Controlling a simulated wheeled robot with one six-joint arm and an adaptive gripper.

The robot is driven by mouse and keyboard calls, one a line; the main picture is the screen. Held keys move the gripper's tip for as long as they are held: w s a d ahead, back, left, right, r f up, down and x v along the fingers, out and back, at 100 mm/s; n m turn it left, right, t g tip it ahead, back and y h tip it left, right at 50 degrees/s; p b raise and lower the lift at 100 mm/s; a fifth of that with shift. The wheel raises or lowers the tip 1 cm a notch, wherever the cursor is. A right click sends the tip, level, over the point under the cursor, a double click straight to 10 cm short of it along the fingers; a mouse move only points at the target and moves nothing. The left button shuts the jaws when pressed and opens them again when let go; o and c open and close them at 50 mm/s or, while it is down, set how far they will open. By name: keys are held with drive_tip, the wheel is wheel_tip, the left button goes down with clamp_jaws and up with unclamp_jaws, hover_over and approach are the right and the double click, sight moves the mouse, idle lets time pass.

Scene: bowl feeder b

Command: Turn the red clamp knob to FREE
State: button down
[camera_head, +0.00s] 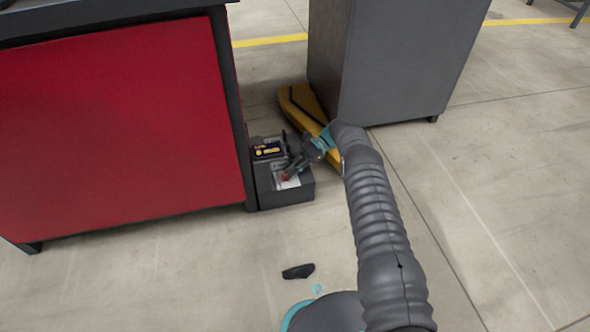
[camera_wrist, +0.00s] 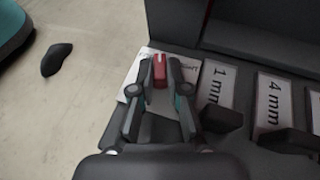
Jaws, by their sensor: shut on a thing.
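The red clamp knob (camera_wrist: 160,68) stands at the top middle of the wrist view, between the two fingertips of my gripper (camera_wrist: 161,75). The fingers are shut on it from both sides. A white label lies under and around the knob; its writing is partly covered, so I cannot read the knob's setting. In the head view the knob (camera_head: 287,176) is a small red spot on a low dark grey box (camera_head: 295,195), with my gripper (camera_head: 292,168) over it.
Plates marked 1 mm (camera_wrist: 222,83) and 4 mm (camera_wrist: 271,100) with dark tabs lie right of the knob. A red cabinet (camera_head: 120,120) stands left, a grey cabinet (camera_head: 400,60) and yellow part (camera_head: 300,105) behind. A black piece (camera_head: 298,271) lies on the open floor.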

drive_tip(key=shift+w+a+r+n+h, duration=0.15)
drive_tip(key=shift+w+a+n+h, duration=0.1)
drive_tip(key=shift+n+h, duration=0.05)
idle(0.5)
drive_tip(key=c, duration=1.2)
unclamp_jaws()
drive_tip(key=shift+o, duration=0.2)
drive_tip(key=shift+d, duration=0.1)
wheel_tip(320, 180, up, 10)
